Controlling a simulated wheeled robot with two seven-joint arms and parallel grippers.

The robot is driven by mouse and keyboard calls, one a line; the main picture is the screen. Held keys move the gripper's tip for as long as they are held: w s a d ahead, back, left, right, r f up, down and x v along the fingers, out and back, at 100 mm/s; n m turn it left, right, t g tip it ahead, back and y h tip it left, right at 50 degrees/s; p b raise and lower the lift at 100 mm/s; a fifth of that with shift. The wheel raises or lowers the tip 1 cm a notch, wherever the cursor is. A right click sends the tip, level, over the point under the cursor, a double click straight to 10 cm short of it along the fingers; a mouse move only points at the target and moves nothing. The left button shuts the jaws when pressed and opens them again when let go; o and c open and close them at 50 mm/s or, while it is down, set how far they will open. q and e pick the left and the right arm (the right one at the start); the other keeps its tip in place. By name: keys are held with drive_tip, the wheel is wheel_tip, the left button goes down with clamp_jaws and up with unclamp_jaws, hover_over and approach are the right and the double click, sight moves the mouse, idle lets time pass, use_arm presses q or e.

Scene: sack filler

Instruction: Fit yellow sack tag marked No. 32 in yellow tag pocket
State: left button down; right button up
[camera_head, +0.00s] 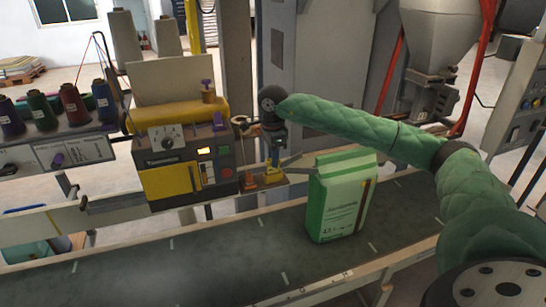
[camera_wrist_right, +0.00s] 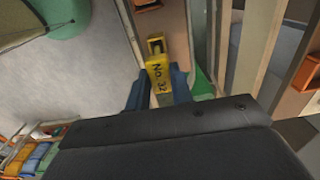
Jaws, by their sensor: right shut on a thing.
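The yellow sack tag marked No. 32 (camera_wrist_right: 158,75) is between the blue fingers of my right gripper (camera_wrist_right: 160,90), its number facing the wrist camera. Just beyond its far end in the wrist view is the yellow tag pocket (camera_wrist_right: 155,42), with a dark opening. Tag and pocket look close in line, but I cannot tell whether they touch. In the head view my right gripper (camera_head: 272,155) points down over the ledge beside the sewing machine, with yellow (camera_head: 273,179) below its fingers; tag and pocket are hard to separate there. My left gripper is out of view.
A green and white sack (camera_head: 338,205) stands on the dark conveyor (camera_head: 200,255), just right of the gripper. The yellow and grey sewing machine (camera_head: 185,160) stands close on the left. A small orange piece (camera_head: 248,182) is on the ledge. The conveyor's left part is clear.

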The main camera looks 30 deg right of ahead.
drive_tip(key=shift+f+b, duration=0.5)
drive_tip(key=shift+f, duration=0.2)
drive_tip(key=shift+f+b, duration=0.5)
drive_tip(key=shift+f, duration=0.15)
drive_tip(key=o, duration=1)
drive_tip(key=shift+o, duration=0.2)
drive_tip(key=shift+r, duration=0.1)
